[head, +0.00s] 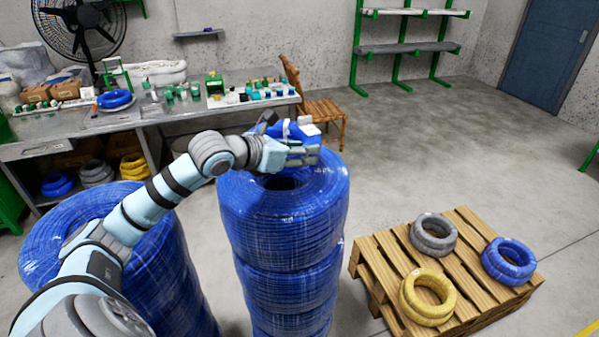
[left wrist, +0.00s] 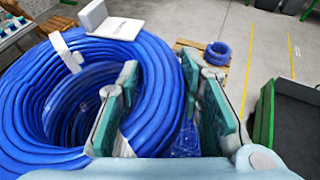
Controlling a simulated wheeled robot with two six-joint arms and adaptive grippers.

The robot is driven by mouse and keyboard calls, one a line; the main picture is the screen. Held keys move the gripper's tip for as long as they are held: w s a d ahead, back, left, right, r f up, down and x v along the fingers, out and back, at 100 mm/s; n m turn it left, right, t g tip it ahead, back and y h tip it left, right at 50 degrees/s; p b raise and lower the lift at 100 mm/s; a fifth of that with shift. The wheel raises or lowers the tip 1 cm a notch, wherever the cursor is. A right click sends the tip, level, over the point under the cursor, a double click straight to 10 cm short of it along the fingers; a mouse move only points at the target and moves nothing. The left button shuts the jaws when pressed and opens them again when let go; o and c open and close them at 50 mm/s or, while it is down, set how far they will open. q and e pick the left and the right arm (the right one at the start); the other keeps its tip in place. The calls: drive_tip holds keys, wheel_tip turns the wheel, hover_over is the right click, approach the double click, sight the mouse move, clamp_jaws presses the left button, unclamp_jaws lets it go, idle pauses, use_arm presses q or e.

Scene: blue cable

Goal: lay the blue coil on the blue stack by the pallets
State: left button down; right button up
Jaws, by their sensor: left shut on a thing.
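The blue coil (head: 292,131) with white tags is in my left gripper (head: 305,153), above the far part of the blue stack's top, and is largely hidden by the hand in the head view. In the left wrist view the coil (left wrist: 155,80) fills the left side, with one finger in its hole and the other outside its wall. The wrapped blue stack (head: 285,225) stands upright just left of the pallet. I cannot tell whether the coil touches it. My right gripper is not in view.
A wooden pallet (head: 459,232) at the right carries a grey coil (head: 433,234), a yellow coil (head: 428,297) and another blue coil (head: 509,261). A second blue stack (head: 165,270) stands at left under my arm. A cluttered bench (head: 150,118) and wooden chair (head: 322,108) are behind.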

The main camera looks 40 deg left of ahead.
sight(301, 183)
use_arm(q)
drive_tip(key=f, duration=0.5)
drive_tip(key=shift+w+f, duration=0.1)
drive_tip(key=shift+w, duration=0.25)
drive_tip(key=shift+s, duration=0.2)
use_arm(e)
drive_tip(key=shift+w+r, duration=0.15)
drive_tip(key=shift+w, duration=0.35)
use_arm(q)
drive_tip(key=shift+f, duration=0.2)
drive_tip(key=c, duration=1.1)
unclamp_jaws()
drive_tip(key=shift+w, duration=0.1)
